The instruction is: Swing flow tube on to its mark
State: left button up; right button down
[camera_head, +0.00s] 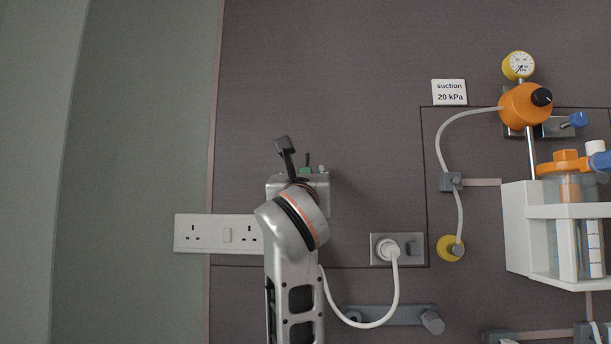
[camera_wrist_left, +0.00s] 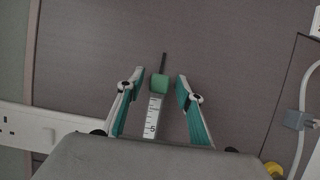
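My left gripper (camera_wrist_left: 160,77) is open in the left wrist view, with one teal-lined finger on each side of a green block (camera_wrist_left: 159,84) and a gap on both sides. A white scale strip with black ticks and a "5" (camera_wrist_left: 153,115) runs below the block, and a thin dark rod rises above it. I take this to be the flow tube, but cannot be sure. In the head view my left wrist hides most of it; a bit of green (camera_head: 305,169) shows beyond the wrist. No separate target mark is clear. My right gripper is not in view.
A white socket strip (camera_head: 215,234) is left of my wrist. A plugged socket (camera_head: 398,249) with a white cable hanging in a loop is to the right. Further right are the orange suction regulator (camera_head: 523,104), its grey hose, and a white rack (camera_head: 524,232). The wall above my wrist is clear.

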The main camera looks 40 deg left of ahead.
pick_arm(q)
jog(key=v, duration=1.2)
dwell(0.3)
